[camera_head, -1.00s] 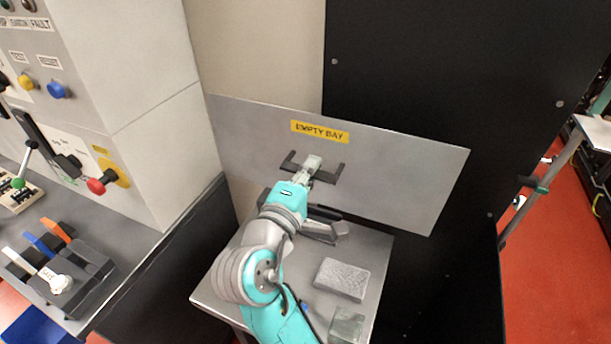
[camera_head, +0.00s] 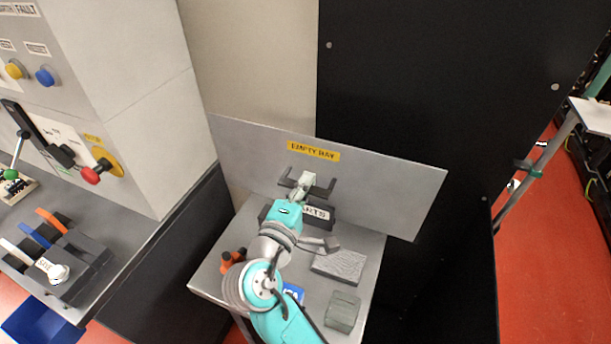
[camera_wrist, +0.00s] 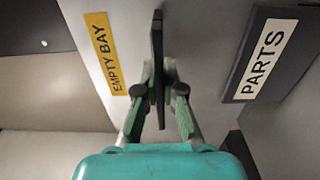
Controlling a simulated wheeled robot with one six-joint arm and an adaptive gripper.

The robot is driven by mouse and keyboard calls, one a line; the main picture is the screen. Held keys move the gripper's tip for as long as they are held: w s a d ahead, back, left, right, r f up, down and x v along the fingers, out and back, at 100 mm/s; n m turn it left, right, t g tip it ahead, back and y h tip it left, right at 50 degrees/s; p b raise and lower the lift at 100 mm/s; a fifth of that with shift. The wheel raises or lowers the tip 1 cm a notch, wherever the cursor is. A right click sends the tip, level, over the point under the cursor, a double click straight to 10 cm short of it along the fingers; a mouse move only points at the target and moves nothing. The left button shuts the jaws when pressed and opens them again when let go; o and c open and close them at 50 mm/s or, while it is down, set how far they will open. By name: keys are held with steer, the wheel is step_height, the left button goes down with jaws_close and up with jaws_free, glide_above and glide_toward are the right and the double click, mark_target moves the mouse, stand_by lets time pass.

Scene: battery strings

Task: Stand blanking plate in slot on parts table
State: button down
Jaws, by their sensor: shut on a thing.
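The blanking plate (camera_head: 390,192) is a wide grey panel with a yellow EMPTY BAY label and a dark handle (camera_head: 327,189) on its face. My gripper (camera_head: 303,184) is shut on the handle; the wrist view shows the fingers (camera_wrist: 161,92) on either side of the dark handle bar (camera_wrist: 158,45). The plate is upright, at the back of the parts table (camera_head: 212,284). A dark block with a PARTS label (camera_head: 318,212) is at the table's back, in front of the plate. The slot and the plate's lower edge there are hidden, so I cannot tell whether they touch.
On the table lie a grey textured block (camera_head: 340,264), a greenish box (camera_head: 343,311), an orange item (camera_head: 230,261) and a blue item (camera_head: 293,292). A tall black panel (camera_head: 430,90) stands behind. A grey cabinet (camera_head: 140,100) with controls stands left.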

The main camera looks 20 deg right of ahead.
steer(key=shift+f, duration=1.95)
steer(key=c, duration=1.2)
jaws_free()
steer(key=shift+f, duration=0.15)
steer(key=v, duration=1.2)
